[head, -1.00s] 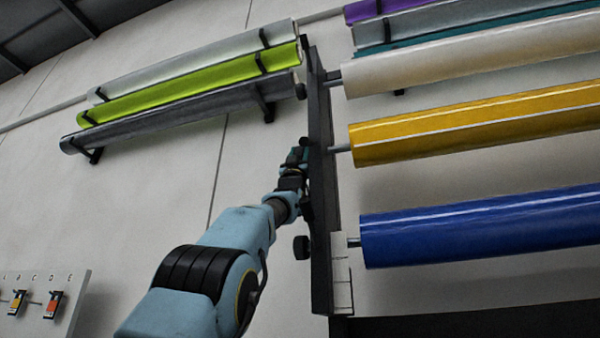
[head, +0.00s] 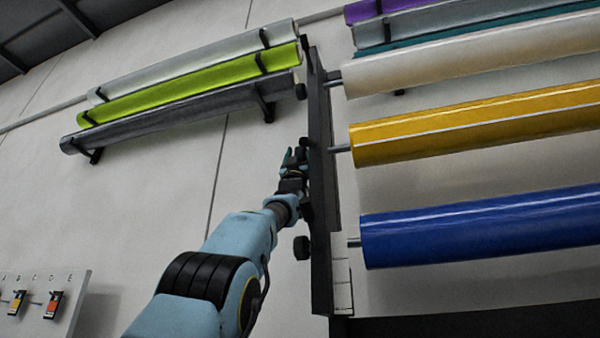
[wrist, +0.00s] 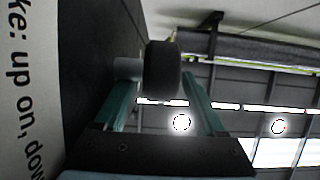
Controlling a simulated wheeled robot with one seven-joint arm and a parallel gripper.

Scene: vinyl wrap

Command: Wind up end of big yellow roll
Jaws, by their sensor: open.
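The big yellow roll (head: 475,122) is mounted on a rod on the right side of a dark upright post (head: 318,190), with a pale stripe along it. A black round knob (head: 305,143) sits on the post's left side at the yellow roll's height. My gripper (head: 293,157) is open just below this knob, left of the post. In the wrist view a black knob (wrist: 163,70) on a pale shaft shows beyond and between the two teal fingers of my gripper (wrist: 165,92). The fingers are not closed on it; exact contact cannot be told.
A blue roll (head: 480,228) hangs below and a white roll (head: 470,62) above. Other knobs stick out of the post, one lower (head: 301,247). A white label (wrist: 20,90) with brake wording is at the wrist view's left. Wall-mounted rolls (head: 190,85) are at upper left.

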